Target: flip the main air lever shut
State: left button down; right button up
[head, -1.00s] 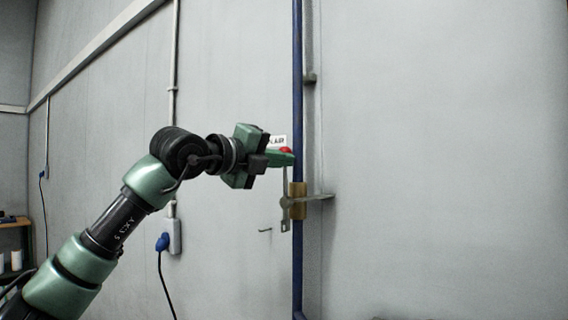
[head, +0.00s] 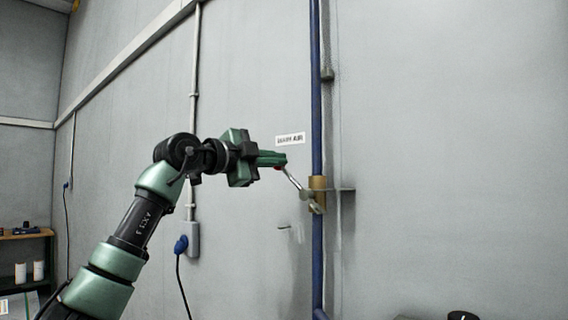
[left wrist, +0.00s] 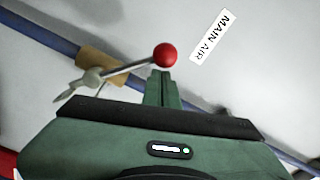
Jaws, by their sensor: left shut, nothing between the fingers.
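The main air lever (head: 294,182) is a thin metal arm on a brass valve (head: 318,189) on a blue vertical pipe. It slants up and left from the valve, neither upright nor level. Its red knob (left wrist: 165,55) shows whole in the left wrist view; in the head view it is mostly hidden by my fingers. My left gripper (head: 285,160) is shut and empty. Its fingertips are at the knob, above it in the head view; I cannot tell if they touch. My right gripper is not in view.
A white MAIN AIR label (head: 290,139) is on the wall above the lever. A bracket (head: 342,189) joins the pipe at the valve's right. A blue plug sits in a socket box (head: 193,238) at left. The wall right of the pipe is clear.

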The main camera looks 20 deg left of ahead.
pick_arm(q)
jog(key=w+a+f+n+b, duration=0.1)
jog(key=a+f+n+b, duration=0.2)
jog(key=f+n+b, duration=0.2)
jog(key=shift+w+a+f+n+b, duration=0.2)
jog(key=shift+a+f+n+b, duration=0.2)
jog(key=shift+n, duration=0.8)
jog(key=shift+f, duration=0.15)
jog(key=shift+d, duration=0.1)
